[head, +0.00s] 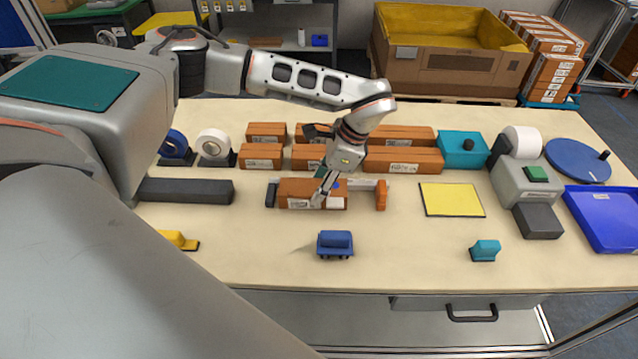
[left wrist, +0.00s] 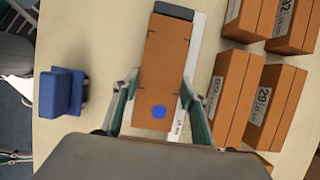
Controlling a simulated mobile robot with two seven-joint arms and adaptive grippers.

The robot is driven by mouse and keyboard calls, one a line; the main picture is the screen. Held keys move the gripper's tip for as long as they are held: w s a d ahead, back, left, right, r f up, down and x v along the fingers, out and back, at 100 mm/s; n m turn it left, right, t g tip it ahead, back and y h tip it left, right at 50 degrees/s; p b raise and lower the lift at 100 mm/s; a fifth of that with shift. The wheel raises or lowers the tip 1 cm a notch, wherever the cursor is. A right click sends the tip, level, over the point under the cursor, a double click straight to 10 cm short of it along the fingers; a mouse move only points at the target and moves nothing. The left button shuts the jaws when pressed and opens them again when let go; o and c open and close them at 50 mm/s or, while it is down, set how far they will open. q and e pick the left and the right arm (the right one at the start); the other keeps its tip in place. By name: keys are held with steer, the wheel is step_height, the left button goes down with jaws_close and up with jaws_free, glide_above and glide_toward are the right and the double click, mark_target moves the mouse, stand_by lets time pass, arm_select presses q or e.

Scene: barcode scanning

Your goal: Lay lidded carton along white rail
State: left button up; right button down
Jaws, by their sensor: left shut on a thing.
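The orange-brown lidded carton (head: 298,190) lies lengthwise beside the white rail (head: 366,184) in the middle of the table. My left gripper (head: 326,190) comes down over it from behind and is shut on it, with one finger on each long side. In the left wrist view the carton (left wrist: 165,65) has a blue dot on its top, and the rail (left wrist: 195,55) shows as a white strip along its right side. One end of the carton is at a dark block (left wrist: 174,11). I cannot tell whether its underside touches the table. My right gripper is not seen.
An orange end block (head: 381,195) stands at the rail's right end. More cartons (head: 403,160) stand in rows behind. A blue stamp-like block (head: 335,243) is in front, and a yellow mat (head: 451,199) lies to the right. The table front between the small blocks is clear.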

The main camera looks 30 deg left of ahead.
arm_select(q)
steer(key=o, duration=1.2)
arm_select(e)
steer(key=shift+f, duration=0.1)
arm_select(q)
steer(key=shift+d+r, duration=0.1)
steer(key=shift+r, duration=0.1)
steer(key=b+v, duration=0.2)
steer(key=v, duration=0.9)
steer(key=shift+r, duration=0.35)
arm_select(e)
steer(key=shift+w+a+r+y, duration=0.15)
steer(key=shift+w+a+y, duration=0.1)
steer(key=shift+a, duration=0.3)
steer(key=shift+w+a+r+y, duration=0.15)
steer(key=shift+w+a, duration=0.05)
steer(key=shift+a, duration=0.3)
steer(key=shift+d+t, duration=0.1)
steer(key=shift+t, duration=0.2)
